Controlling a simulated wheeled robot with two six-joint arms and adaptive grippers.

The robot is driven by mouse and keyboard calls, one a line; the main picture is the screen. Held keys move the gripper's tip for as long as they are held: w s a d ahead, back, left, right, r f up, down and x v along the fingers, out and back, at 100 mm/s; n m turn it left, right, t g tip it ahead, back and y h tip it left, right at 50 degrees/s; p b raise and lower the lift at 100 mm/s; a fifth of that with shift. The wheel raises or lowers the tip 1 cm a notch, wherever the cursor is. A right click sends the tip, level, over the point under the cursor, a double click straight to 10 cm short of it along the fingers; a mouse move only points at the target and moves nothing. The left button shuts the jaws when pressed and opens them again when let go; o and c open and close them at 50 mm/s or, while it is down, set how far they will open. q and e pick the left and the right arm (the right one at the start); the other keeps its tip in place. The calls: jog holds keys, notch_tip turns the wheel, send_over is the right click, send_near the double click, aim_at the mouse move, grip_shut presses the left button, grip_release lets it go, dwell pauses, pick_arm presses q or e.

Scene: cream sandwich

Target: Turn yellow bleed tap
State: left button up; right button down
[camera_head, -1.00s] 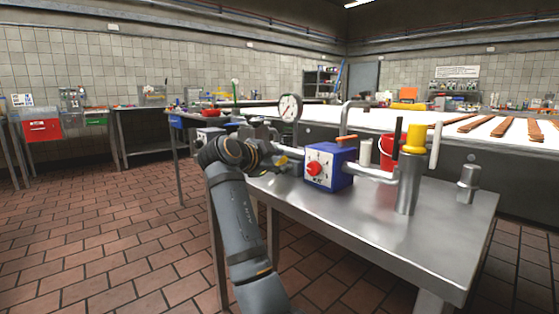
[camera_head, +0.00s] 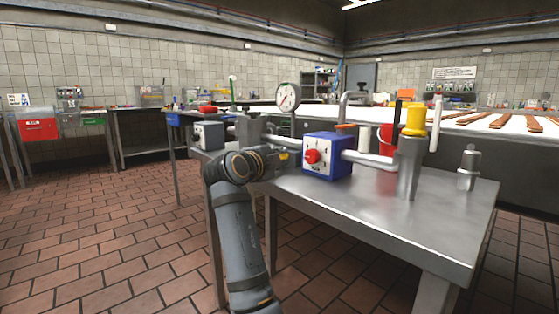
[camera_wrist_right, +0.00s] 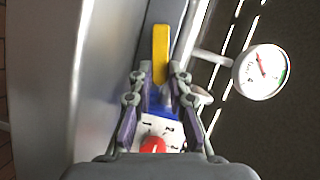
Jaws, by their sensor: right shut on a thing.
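The yellow bleed tap shows in the right wrist view as a long yellow lever (camera_wrist_right: 160,50), lying lengthwise between the fingers of my right gripper (camera_wrist_right: 161,78). The gripper is shut on this lever, near its lower end in that view. In the head view my right gripper (camera_head: 275,160) is small and dark beside the blue box, with a bit of yellow (camera_head: 284,156) at its tip. The fingertips' exact contact is hard to see there. My left gripper is in neither view.
A blue box (camera_head: 341,158) with a red knob (camera_head: 312,156) stands close to the gripper, joined to pipes. A round gauge (camera_head: 288,96) rises behind. A yellow-topped metal cylinder (camera_head: 408,165) stands farther right on the steel table (camera_head: 365,205).

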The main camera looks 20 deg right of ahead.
jog(key=c, duration=1.3)
grip_release()
notch_tip(320, 180, up, 10)
